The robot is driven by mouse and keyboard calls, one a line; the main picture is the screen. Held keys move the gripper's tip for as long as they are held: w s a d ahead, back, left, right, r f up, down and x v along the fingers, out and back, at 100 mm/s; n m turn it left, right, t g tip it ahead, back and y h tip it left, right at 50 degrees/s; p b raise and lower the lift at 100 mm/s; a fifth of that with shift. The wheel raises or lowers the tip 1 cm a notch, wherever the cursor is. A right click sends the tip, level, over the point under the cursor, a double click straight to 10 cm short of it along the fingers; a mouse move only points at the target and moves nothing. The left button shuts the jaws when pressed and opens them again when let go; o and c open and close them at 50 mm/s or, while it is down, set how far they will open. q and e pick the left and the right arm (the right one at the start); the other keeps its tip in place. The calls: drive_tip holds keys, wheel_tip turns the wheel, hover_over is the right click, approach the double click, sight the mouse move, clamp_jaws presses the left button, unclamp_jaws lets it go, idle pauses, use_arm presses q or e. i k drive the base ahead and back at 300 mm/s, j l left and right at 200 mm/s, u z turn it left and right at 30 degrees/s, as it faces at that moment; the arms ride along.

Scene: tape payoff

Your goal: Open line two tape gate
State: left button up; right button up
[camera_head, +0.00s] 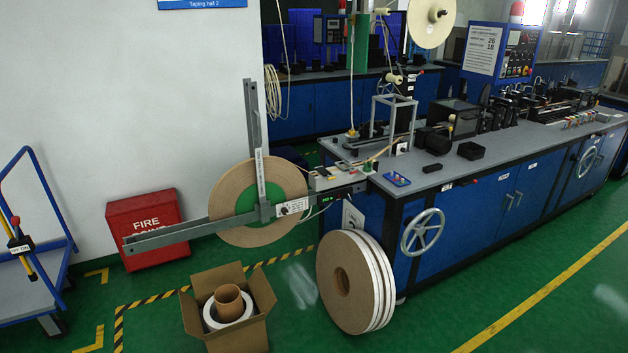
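A large brown tape reel (228,192) with a green centre hangs upright at the left end of the long blue machine. In front of it is a grey metal frame, with a long near-horizontal bar (168,236) and an upright bar (254,115) crossing near the reel's centre. This frame looks like the tape gate, but I cannot tell for sure. A small white plate with a black knob (291,207) sits on the bar, right of the crossing. The bar's right end meets the machine. Neither of my grippers is in view.
Several brown and white tape rolls (336,281) stand together on the floor. An open cardboard box (239,333) is left of them. A red fire box (148,219) stands by the wall, and a blue cart (30,280) is at far left. The green floor at right is clear.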

sight(323, 171)
drive_tip(key=i+l+u, duration=0.4)
drive_tip(key=l+u, duration=0.2)
drive_tip(key=i+l+u, duration=0.15)
drive_tip(key=l+u, duration=0.15)
